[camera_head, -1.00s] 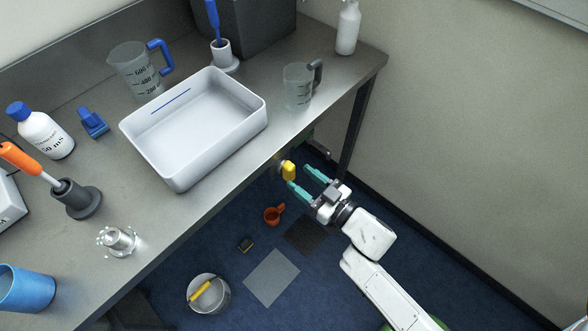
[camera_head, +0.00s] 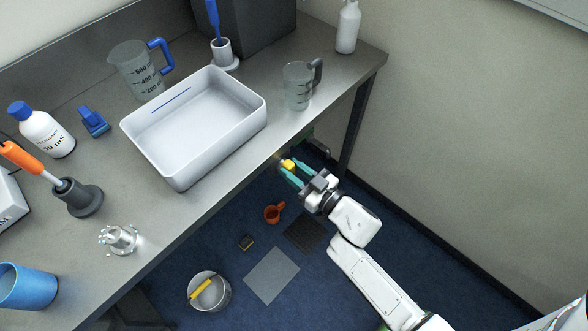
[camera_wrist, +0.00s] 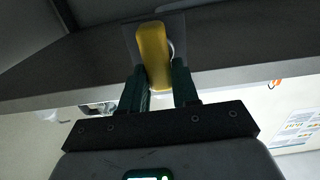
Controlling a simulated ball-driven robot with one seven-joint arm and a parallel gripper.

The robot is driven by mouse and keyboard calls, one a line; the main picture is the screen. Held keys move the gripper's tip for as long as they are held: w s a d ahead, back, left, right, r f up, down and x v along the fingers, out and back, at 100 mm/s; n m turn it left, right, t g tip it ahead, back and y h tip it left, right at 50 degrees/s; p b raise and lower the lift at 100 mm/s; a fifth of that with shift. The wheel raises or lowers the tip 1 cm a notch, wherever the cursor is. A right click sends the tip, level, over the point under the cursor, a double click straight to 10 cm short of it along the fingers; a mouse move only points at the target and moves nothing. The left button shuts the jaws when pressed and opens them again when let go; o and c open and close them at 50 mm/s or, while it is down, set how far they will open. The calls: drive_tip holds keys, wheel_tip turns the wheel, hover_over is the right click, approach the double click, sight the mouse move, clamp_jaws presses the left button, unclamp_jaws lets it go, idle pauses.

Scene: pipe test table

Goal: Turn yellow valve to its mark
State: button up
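The yellow valve (camera_head: 289,164) is at the front edge of the bench, low on its right part. In the wrist view the yellow valve handle (camera_wrist: 153,55) stands nearly upright, tilted slightly, in front of a grey plate. My gripper (camera_head: 292,174) reaches it from the lower right. In the wrist view my gripper (camera_wrist: 160,80) has its two green fingers apart, one on each side of the handle's lower end. A narrow gap shows beside the handle, so a firm grip is not visible. The valve's mark cannot be made out.
The grey bench (camera_head: 215,215) carries a white tray (camera_head: 180,181), a clear beaker (camera_head: 298,88) and several bottles and tools. A bench leg (camera_head: 352,130) stands right of the valve. On the floor are an orange mug (camera_head: 273,213) and a bucket (camera_head: 211,297).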

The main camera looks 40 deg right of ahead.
clamp_jaws()
drive_tip(key=shift+a+n+b, duration=0.1)
drive_tip(key=shift+n+b, duration=0.2)
drive_tip(key=n+b, duration=0.3)
drive_tip(key=n, duration=0.2)
drive_tip(key=a+f+n+b, duration=0.1)
drive_tip(key=n+b, duration=0.3)
drive_tip(key=n, duration=0.2)
drive_tip(key=n+b, duration=0.4)
drive_tip(key=n, duration=0.2)
drive_tip(key=shift+a+f, duration=0.25)
drive_tip(key=shift+a, duration=0.1)
drive_tip(key=o, duration=0.7)
unclamp_jaws()
drive_tip(key=shift+f, duration=0.1)
drive_tip(key=shift+c, duration=0.2)
